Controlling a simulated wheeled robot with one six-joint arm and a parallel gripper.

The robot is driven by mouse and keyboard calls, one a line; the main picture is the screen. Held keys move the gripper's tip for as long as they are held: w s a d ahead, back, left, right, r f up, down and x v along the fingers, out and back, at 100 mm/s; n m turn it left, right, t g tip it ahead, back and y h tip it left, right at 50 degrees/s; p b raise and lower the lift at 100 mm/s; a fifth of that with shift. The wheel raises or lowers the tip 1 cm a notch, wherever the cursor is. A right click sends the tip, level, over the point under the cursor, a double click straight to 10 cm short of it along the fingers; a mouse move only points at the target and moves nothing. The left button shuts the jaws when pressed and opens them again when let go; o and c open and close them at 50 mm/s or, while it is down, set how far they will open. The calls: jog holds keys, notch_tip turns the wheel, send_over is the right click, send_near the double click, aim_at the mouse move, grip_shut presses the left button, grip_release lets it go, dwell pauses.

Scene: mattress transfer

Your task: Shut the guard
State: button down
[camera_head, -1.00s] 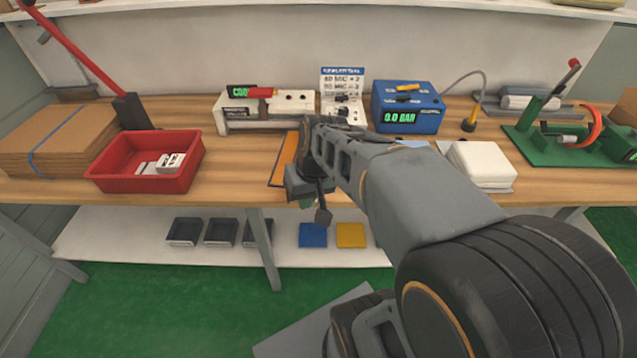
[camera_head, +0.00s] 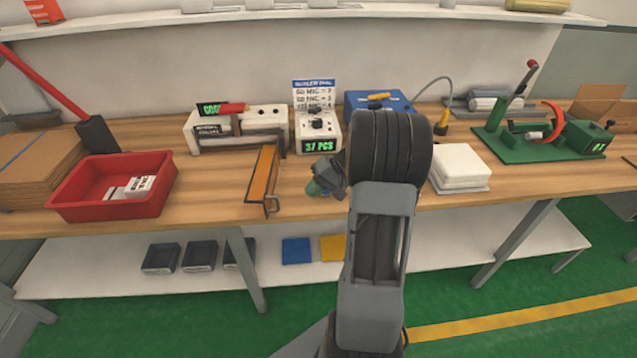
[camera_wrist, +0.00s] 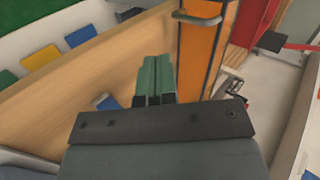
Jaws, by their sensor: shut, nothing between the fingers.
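The guard appears to be the orange panel (camera_head: 262,175) in a dark frame, sticking out toward the bench front from the right end of a white sealer (camera_head: 238,128). A grey looped handle (camera_head: 271,204) is at its near end. The panel also shows in the wrist view (camera_wrist: 200,50), with its handle (camera_wrist: 198,17) at the top. My gripper (camera_head: 313,188) is right of the panel, low over the bench, apart from it. Its green fingers (camera_wrist: 155,65) are together and empty, beside the panel in the wrist view. My forearm partly hides the gripper in the head view.
A red bin (camera_head: 112,190) and flat cardboard (camera_head: 35,175) are at left. A white stack (camera_head: 460,165) and green machine (camera_head: 545,140) are at right. Bare wood lies left of the panel.

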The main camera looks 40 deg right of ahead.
jog(key=x, duration=0.5)
jog(key=shift+w+a+r+p, duration=0.1)
jog(key=shift+w+a+p, duration=0.15)
jog(key=shift+a, duration=0.25)
jog(key=shift+w+a+r+p, duration=0.1)
jog(key=shift+w+a, duration=0.1)
jog(key=shift+a, duration=0.25)
jog(key=shift+w+a, duration=0.35)
jog(key=shift+a, duration=0.35)
jog(key=shift+f, duration=0.1)
